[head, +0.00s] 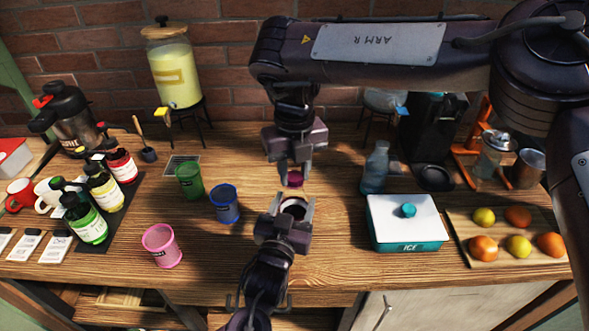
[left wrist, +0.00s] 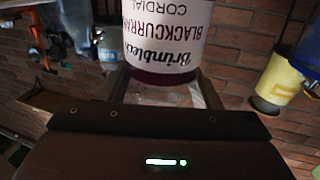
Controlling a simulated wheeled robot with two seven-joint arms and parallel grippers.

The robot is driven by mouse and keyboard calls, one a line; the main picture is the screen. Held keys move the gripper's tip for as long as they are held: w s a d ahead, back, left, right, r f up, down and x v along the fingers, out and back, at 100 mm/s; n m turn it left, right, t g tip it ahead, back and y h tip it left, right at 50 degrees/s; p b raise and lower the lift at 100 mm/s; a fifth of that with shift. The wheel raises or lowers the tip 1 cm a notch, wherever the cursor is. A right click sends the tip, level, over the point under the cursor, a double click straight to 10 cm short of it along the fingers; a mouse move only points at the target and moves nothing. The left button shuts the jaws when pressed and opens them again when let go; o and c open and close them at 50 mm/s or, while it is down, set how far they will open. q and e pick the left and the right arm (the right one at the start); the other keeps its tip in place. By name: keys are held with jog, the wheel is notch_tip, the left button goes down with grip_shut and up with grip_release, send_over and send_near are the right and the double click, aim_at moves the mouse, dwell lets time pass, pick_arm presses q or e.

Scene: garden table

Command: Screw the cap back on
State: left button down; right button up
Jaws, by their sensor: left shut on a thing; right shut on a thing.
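My right gripper (head: 295,172), reaching down from above, is shut on a magenta cap (head: 295,180). Below it, my left gripper (head: 289,208) is shut on the blackcurrant cordial bottle (head: 294,207). In the head view only the bottle's round top shows between the fingers, with a dark middle and a pale rim. The cap is above the bottle top, apart from it. In the left wrist view the bottle (left wrist: 165,45) has a white label reading "Blackcurrant Cordial" and a dark purple band, between my finger pads. Its top is out of that view.
To the left stand a green cup (head: 190,182), a blue cup (head: 225,204) and a pink cup (head: 162,246). To the right are a clear blue bottle (head: 376,169) and an ice box (head: 407,230). A drink dispenser (head: 175,72) stands at the back. Fruit lies on a board (head: 468,256).

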jog(key=m, duration=0.3)
jog(key=shift+m, duration=0.3)
jog(key=m, duration=0.4)
jog(key=o, duration=1.1)
jog(key=shift+o, duration=0.2)
notch_tip(320, 180, up, 12)
